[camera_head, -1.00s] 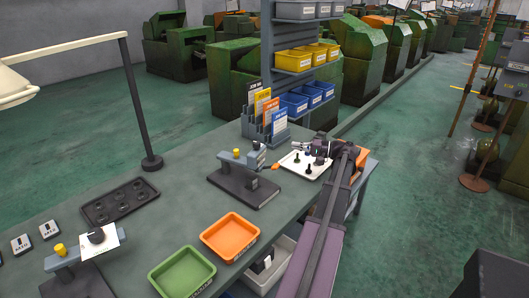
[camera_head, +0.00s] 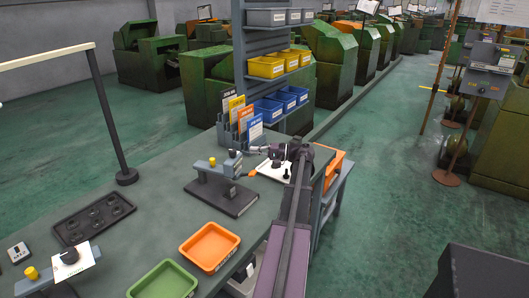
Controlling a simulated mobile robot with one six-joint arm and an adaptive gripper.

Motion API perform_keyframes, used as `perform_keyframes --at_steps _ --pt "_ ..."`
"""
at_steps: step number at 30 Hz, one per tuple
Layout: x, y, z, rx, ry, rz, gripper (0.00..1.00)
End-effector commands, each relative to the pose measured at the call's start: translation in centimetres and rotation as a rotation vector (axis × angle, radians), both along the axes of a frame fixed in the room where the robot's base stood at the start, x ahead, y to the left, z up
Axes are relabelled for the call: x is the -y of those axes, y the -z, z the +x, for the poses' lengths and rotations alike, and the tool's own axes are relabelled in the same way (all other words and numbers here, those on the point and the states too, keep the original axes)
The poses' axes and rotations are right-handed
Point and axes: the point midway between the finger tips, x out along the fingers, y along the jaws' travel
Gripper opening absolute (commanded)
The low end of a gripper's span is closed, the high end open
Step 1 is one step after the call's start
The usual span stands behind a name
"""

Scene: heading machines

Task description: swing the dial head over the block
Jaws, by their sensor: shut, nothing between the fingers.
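A grey stand (camera_head: 206,172) with a yellow knob, a swing arm and a dark base stands mid-bench. The blue-grey head (camera_head: 233,164) at the right end of its arm seems to be the dial head; its dial face cannot be made out. An orange handle tip (camera_head: 252,173) sticks out to its right. My gripper (camera_head: 254,149) is shut and empty, just above and right of the head; I cannot tell if they touch. No separate block can be made out.
A white tray (camera_head: 272,174) lies partly behind my arm. Orange (camera_head: 210,246) and green (camera_head: 163,281) trays are in front. A dark tray with holes (camera_head: 95,219) and a lamp post (camera_head: 108,115) are left. Job cards (camera_head: 240,118) stand behind.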

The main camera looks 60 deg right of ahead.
Motion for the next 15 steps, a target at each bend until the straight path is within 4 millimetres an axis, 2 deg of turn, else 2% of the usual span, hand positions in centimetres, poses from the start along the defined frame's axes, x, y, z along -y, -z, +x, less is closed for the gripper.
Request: perform_keyframes --at_steps 6,9,15 --pt "-1.2 0.0 3.3 0.000 -0.004 0.000 0.00" --pt "-2.9 0.0 3.0 0.000 -0.001 0.000 0.00" --pt "-4.6 0.0 2.8 0.000 -0.001 0.000 0.00"
